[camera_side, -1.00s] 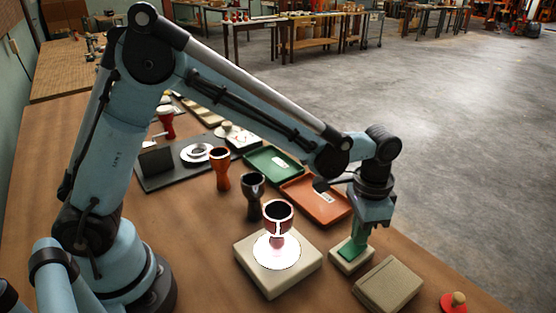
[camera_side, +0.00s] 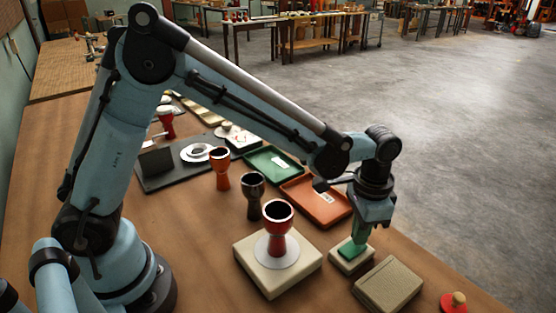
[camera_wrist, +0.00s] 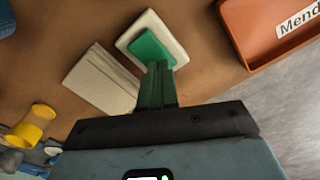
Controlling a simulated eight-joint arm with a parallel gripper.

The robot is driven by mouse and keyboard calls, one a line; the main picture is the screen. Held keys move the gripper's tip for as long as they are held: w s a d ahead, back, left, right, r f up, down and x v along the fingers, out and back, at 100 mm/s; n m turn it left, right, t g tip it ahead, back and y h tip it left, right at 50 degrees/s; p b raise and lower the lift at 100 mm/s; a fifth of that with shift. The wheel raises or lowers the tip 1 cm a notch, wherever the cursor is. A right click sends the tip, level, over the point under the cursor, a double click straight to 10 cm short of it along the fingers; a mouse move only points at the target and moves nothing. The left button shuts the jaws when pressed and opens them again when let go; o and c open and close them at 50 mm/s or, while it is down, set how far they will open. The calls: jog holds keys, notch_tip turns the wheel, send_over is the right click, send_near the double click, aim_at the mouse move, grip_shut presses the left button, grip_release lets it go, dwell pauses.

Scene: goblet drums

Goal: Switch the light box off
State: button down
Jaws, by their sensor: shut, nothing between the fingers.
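The light box (camera_side: 250,258) is a cream square block with a pale round disc on top, and the disc is unlit. A red goblet drum (camera_side: 277,238) with a dark open top stands upright on the disc. To the right is a small cream switch box (camera_side: 352,266) with a green rocker (camera_side: 349,250). The rocker also shows in the wrist view (camera_wrist: 148,45). My gripper (camera_side: 357,238) is shut and empty, pointing down at the rocker. Its fingertips are at or just above the rocker; I cannot tell whether they touch.
A beige ridged block (camera_side: 389,284) lies close to the right of the switch box. A red knobbed disc (camera_side: 454,302) lies farther right. A dark goblet drum (camera_side: 253,195), an orange drum (camera_side: 220,168), an orange tray (camera_side: 335,211) and a green tray (camera_side: 262,172) stand behind.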

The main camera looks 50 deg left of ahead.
jog(key=shift+r, duration=3.05)
jog(key=s+a+r+n+t, duration=0.2)
jog(key=s+a, duration=0.3)
jog(key=a, duration=0.3)
jog(key=s+a+r+n+t, duration=0.1)
jog(key=s+a+n+t, duration=0.3)
jog(key=a, duration=0.4)
jog(key=shift+s+a+r+t, duration=0.25)
jog(key=shift+s+r+t, duration=0.25)
jog(key=shift+s, duration=0.7)
